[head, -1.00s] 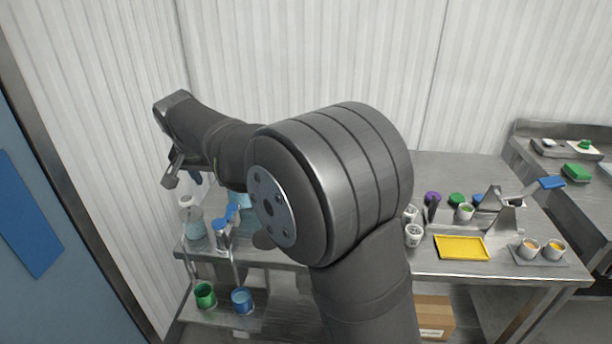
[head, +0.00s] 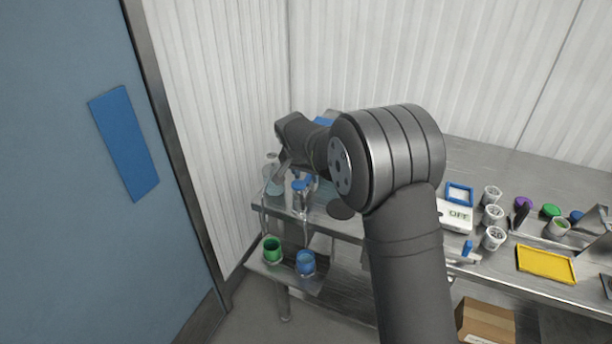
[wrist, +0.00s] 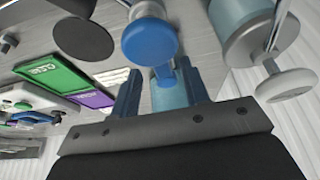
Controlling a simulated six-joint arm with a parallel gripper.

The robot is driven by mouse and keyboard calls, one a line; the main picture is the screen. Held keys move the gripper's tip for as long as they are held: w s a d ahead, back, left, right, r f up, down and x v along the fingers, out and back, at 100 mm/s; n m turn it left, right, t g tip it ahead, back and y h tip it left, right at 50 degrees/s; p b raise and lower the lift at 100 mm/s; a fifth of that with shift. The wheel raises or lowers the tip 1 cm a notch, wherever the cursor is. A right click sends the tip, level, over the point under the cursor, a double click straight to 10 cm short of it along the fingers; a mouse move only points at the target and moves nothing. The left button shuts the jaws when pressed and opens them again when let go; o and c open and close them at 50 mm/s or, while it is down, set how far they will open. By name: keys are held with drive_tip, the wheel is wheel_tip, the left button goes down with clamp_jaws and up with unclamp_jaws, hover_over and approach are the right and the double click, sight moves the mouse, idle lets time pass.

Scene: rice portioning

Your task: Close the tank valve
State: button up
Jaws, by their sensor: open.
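My gripper (head: 284,162) is at the left end of the steel table in the head view, close beside the tanks, with its fingertips partly hard to make out. In the wrist view my gripper (wrist: 160,88) is open, its two blue fingers apart. A round blue knob (wrist: 150,40) lies just beyond the fingers, in front of the gap, and I see no grip on it. A white round knob (wrist: 287,84) on a metal stem is to the right, by a pale blue tank (wrist: 243,22). In the head view a blue-topped fitting (head: 302,186) stands beside a clear tank (head: 272,184). Which knob is the valve is unclear.
A green cup (head: 272,249) and a blue cup (head: 306,263) stand on the lower shelf under the tanks. A scale (head: 456,215), white cups (head: 493,214) and a yellow tray (head: 545,264) are to the right. The ribbed wall is close behind the tanks.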

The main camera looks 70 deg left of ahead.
drive_tip(key=shift+w+a+f, duration=0.1)
drive_tip(key=shift+a+f, duration=0.05)
drive_tip(key=shift+f, duration=0.25)
drive_tip(key=shift+c, duration=0.2)
clamp_jaws()
